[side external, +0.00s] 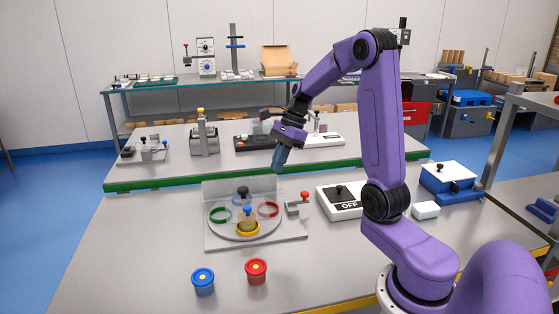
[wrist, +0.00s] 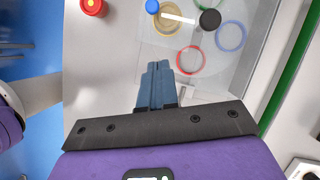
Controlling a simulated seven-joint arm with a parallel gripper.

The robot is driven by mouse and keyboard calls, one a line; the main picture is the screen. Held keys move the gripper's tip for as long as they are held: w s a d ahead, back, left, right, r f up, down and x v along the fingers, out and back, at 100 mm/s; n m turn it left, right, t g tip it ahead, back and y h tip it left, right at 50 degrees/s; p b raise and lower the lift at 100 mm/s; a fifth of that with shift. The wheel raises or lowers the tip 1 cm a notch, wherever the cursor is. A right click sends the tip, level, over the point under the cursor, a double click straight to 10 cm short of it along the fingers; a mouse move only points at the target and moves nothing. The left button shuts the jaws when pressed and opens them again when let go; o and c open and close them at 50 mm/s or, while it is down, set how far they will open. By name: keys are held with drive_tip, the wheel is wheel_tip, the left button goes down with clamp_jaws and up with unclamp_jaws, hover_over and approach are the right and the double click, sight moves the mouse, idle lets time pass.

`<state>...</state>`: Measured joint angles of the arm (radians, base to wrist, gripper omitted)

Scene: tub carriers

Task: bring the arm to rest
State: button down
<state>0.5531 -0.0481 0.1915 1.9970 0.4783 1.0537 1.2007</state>
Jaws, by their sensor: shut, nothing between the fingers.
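My gripper (side external: 279,167) is shut and empty, held in the air above and behind the ring fixture. In the wrist view its blue fingers (wrist: 157,68) are together. The fixture has a round grey plate (side external: 232,234) on a flat base, with a green ring (side external: 220,214), a red ring (side external: 268,209) and a yellow ring (side external: 247,231). The wrist view also shows a blue ring (wrist: 231,36). A blue knob (side external: 247,210) and a black knob (side external: 242,190) stand over the plate. A blue tub (side external: 203,282) and a red tub (side external: 256,271) stand at the front of the table.
A clear panel (side external: 215,190) rises behind the plate. A small red-knobbed clamp (side external: 299,206) and a white box marked OFF (side external: 335,202) stand to the right. Several devices, including a yellow-topped post (side external: 203,135), stand on the table behind. The front left tabletop is clear.

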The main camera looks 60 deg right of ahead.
drive_tip(key=s+a+n+g+h, duration=0.1)
drive_tip(key=s+a+n, duration=0.3)
drive_tip(key=a+n, duration=0.4)
drive_tip(key=s+a+n+g+h, duration=0.1)
drive_tip(key=s+a+n+g, duration=0.1)
drive_tip(key=s+a+n, duration=0.45)
drive_tip(key=s+a+n+h, duration=0.1)
drive_tip(key=s+a+n, duration=0.2)
drive_tip(key=s+n, duration=0.4)
drive_tip(key=s+a+f+n+t+h, duration=0.1)
drive_tip(key=s+a+n, duration=0.1)
drive_tip(key=s+n, duration=0.6)
drive_tip(key=n, duration=0.5)
drive_tip(key=shift+a+f+n, duration=0.2)
drive_tip(key=shift+a+n, duration=0.15)
drive_tip(key=shift+a, duration=0.05)
